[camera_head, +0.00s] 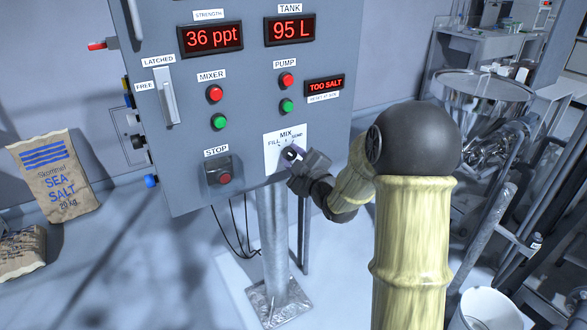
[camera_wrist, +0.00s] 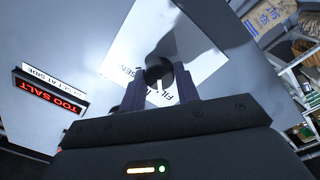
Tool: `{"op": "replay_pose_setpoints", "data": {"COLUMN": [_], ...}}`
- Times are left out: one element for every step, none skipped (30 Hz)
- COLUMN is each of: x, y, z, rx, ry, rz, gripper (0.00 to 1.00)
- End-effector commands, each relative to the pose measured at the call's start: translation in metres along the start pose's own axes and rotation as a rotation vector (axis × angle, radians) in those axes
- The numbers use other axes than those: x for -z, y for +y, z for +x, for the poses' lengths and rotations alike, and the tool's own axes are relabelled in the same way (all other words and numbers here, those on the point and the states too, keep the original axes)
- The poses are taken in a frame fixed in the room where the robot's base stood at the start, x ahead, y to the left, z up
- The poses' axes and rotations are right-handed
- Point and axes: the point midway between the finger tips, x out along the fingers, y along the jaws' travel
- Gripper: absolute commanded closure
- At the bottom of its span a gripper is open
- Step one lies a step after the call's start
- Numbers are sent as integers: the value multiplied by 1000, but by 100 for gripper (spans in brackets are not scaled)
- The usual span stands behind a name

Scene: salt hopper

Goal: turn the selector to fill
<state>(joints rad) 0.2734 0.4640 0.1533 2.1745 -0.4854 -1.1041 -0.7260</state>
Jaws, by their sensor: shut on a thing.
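The selector (camera_wrist: 157,71) is a dark round knob on a white label plate (camera_head: 273,141) low on the grey control panel.
A STOP button (camera_head: 224,178) sits left of the selector. Mixer buttons (camera_head: 215,94) and pump buttons (camera_head: 287,80) are above. Displays read 36 ppt (camera_head: 211,38) and 95 L (camera_head: 289,30); a small sign (camera_head: 324,85) reads TOO SALT. A steel hopper (camera_head: 478,92) stands right.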

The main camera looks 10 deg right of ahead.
Motion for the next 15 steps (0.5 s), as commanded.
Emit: {"op": "replay_pose_setpoints", "data": {"x": [-1, -1, -1, -1, -1, -1, -1, -1, -1, 0, 0, 0, 0, 0, 0], "y": [-3, -2, -2, -2, -2, -1, -1, -1, -1, -1, -1, -1, 0, 0, 0], "z": [0, 0, 0, 0, 0, 0, 0, 0, 0, 0, 0, 0, 0, 0, 0], "rx": [0, 0, 1, 1, 1, 2, 2, 2, 2, 2, 2, 2, 2, 2, 2], "ry": [2, 1, 1, 0, 0, 0, 0, 0, 0, 0, 0, 0, 0, 0, 0], "rz": [-20, -29, -40, -46, -52, -58, -61, -64, -66, -67, -67, -68, -67, -67, -67], "gripper": [91, 91, 91, 91, 91, 91, 91, 91, 91, 91, 91, 91, 91, 91, 91]}}
